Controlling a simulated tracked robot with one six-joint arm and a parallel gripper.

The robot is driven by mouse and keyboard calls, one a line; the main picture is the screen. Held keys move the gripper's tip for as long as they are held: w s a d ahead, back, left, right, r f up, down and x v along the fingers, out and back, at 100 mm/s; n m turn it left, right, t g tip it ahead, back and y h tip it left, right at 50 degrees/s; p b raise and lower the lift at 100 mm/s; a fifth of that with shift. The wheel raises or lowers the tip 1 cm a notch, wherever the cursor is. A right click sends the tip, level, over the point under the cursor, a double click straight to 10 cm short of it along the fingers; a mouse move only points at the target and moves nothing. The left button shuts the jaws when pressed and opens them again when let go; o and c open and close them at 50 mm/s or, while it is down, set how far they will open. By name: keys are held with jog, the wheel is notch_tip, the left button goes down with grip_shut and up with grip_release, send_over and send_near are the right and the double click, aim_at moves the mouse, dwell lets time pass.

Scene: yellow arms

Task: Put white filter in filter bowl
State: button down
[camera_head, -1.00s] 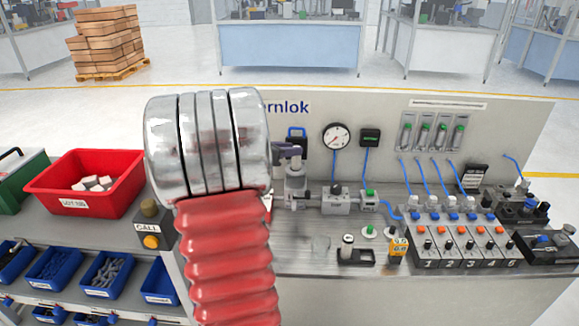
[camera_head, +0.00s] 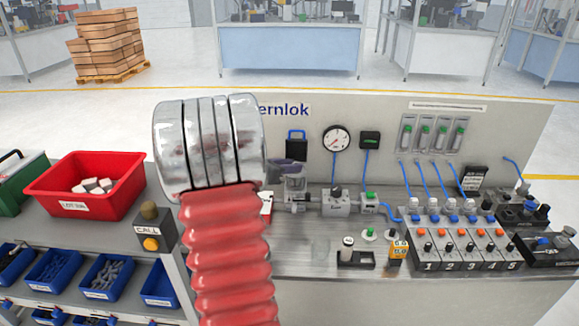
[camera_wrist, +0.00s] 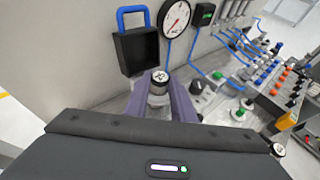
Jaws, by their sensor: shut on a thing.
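My gripper (camera_wrist: 158,92) is shut on a short cylinder with a marked white top, which I take to be the white filter (camera_wrist: 160,76). In the head view my gripper (camera_head: 292,180) is partly hidden behind my own arm, at the left end of the row of grey fittings. A grey body shows just below the filter between the fingers; it may be the filter bowl, but I cannot tell whether the filter is inside it. Another white-topped cylinder (camera_head: 348,241) stands in a black holder on the bench.
A round pressure gauge (camera_head: 336,138) and a black padlock shape with a blue shackle (camera_wrist: 136,48) are on the back panel close to my gripper. Grey fittings (camera_head: 337,203) adjoin on the right. A numbered valve block (camera_head: 450,245) stands farther right.

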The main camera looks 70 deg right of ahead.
jog(key=shift+f, duration=0.1)
jog(key=c, duration=1.5)
grip_release()
jog(key=v, duration=1.2)
